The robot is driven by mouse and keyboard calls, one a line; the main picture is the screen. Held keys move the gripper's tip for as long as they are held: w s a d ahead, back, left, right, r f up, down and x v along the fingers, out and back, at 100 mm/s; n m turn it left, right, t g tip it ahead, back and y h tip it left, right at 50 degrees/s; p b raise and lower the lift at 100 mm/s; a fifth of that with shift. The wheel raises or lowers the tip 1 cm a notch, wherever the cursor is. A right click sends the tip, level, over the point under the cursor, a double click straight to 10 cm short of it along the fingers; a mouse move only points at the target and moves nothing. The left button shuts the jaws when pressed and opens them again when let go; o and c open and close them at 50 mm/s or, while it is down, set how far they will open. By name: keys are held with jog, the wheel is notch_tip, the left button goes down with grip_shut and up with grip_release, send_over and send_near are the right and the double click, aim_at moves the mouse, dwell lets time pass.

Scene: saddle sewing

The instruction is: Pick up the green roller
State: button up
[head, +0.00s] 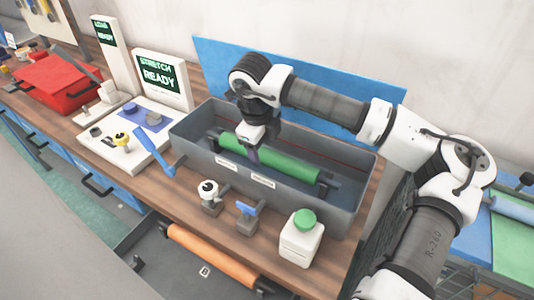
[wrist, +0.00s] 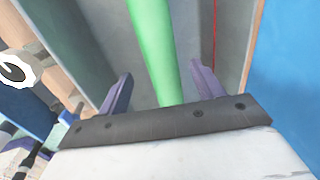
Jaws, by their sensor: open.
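The green roller (head: 272,159) lies lengthwise in a grey open bin on the workbench, with dark ends. My gripper (head: 250,153) is over the left part of the roller, reaching down into the bin. In the wrist view the green roller (wrist: 154,50) runs between the two purple fingers of my gripper (wrist: 160,88). The fingers are spread apart, with a gap visible on each side of the roller. I cannot tell how deep the fingertips are beside it.
The grey bin (head: 200,153) has walls around the roller. In front of it stand a white bottle with a green cap (head: 301,243) and small fixtures (head: 246,218). An orange roller (head: 212,256) lies in an open drawer below. A blue panel (head: 215,60) stands behind.

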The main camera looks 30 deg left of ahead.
aim_at(265, 151)
jog(key=shift+w+a+f+p, duration=0.1)
jog(key=shift+w+f+p, duration=0.1)
jog(key=shift+f, duration=0.45)
jog(key=shift+w+d+f+p, duration=0.15)
jog(key=shift+f+p, duration=0.1)
jog(key=shift+f, duration=0.35)
jog(key=shift+w+a+f+p, duration=0.15)
jog(key=shift+f+p, duration=0.05)
jog(key=shift+f, duration=0.45)
grip_shut()
jog(key=shift+r, duration=0.15)
